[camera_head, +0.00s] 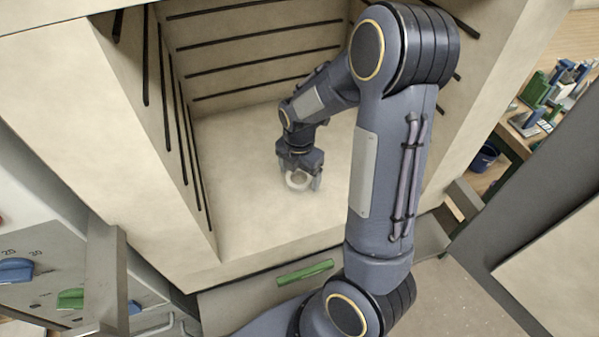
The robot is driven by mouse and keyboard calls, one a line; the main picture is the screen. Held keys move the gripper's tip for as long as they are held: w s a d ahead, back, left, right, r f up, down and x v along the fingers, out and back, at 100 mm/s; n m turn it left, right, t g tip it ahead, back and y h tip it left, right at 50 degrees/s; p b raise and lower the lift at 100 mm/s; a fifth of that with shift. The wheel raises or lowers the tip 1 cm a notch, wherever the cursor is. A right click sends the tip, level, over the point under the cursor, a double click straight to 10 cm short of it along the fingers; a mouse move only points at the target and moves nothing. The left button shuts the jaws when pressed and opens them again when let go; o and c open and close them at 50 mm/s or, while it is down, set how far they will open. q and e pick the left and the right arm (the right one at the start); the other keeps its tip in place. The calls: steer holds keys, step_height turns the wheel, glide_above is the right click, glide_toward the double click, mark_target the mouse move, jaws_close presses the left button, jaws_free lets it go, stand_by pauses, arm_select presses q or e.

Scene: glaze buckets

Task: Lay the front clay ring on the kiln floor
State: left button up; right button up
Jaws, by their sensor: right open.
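A pale clay ring (298,181) is low inside the kiln at the kiln floor (245,200), toward the middle. Its lower side shows below my right gripper. My right gripper (301,183) is open, with its fingers on either side of the ring. I cannot tell from this view whether the ring rests fully on the floor. My right arm reaches in through the kiln opening and hides part of the back and right walls. My left gripper does not show.
The kiln walls carry dark heating rods (262,52). A front edge and a green handle (305,272) lie below the opening. A control panel with knobs (70,299) is at the left. A workbench with tools and a blue bucket (484,157) stand at the right.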

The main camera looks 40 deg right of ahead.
steer(key=shift+r, duration=0.2)
step_height(320, 180, up, 12)
steer(key=p, duration=0.2)
steer(key=s+a+r+m+t+y, duration=0.2)
steer(key=s+a+m, duration=0.4)
steer(key=m, duration=0.5)
steer(key=s+a+r+m+t+y, duration=0.1)
steer(key=s+a+r+m+t, duration=0.1)
steer(key=s+a+m, duration=0.4)
steer(key=s+m+t, duration=0.1)
steer(key=s+m, duration=0.2)
steer(key=m, duration=0.3)
steer(key=shift+s+r+t+y, duration=0.3)
steer(key=shift+s+y, duration=0.1)
